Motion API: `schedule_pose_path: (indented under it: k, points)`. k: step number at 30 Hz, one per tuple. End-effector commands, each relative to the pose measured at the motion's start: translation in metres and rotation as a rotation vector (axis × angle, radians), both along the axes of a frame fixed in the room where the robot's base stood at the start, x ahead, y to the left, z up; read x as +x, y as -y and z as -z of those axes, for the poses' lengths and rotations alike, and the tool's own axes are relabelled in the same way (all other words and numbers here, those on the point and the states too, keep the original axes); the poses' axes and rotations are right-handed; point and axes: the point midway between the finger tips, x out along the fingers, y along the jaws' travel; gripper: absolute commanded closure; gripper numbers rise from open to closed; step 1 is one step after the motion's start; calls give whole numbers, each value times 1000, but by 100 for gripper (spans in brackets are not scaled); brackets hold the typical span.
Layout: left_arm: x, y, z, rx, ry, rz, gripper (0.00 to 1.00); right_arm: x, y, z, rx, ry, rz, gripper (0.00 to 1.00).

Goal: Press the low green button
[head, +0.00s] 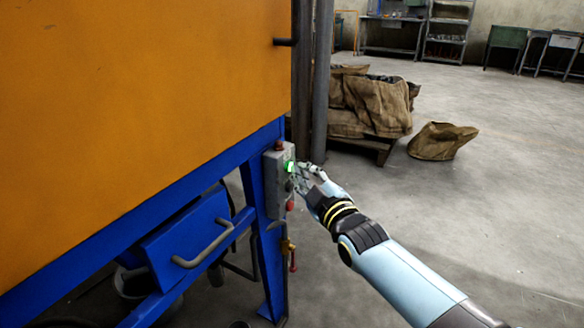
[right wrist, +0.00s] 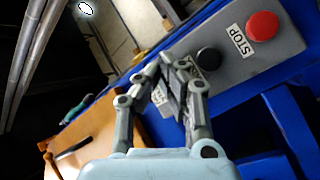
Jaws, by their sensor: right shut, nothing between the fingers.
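The grey control box (head: 279,182) is fixed to the blue leg of the orange cabinet. A bright green button (head: 288,166) shows on the upper part of its face in the head view. My right gripper (head: 300,174) is shut and empty, with its fingertips right at the box face beside the green button. I cannot tell whether they touch it. In the right wrist view the gripper (right wrist: 168,64) covers part of the box (right wrist: 232,63), and no green button shows on it there. My left gripper is not in view.
A red STOP button (right wrist: 263,26) and a black knob (right wrist: 208,60) share the box face. The orange cabinet (head: 140,110) fills the left side, with a blue drawer with a grey handle (head: 205,245) below. Sacks (head: 372,105) stand on a pallet behind.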

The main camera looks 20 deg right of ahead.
Motion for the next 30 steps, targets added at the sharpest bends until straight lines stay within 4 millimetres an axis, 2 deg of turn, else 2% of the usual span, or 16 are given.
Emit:
schedule_pose_path:
  k: [13,22,30]
  points:
    - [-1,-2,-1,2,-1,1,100,0,0,-1,-1,1,0,100]
    - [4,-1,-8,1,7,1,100,-11,9,-2,-2,1,0,100]
    - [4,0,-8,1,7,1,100,-13,10,-1,-1,1,0,100]
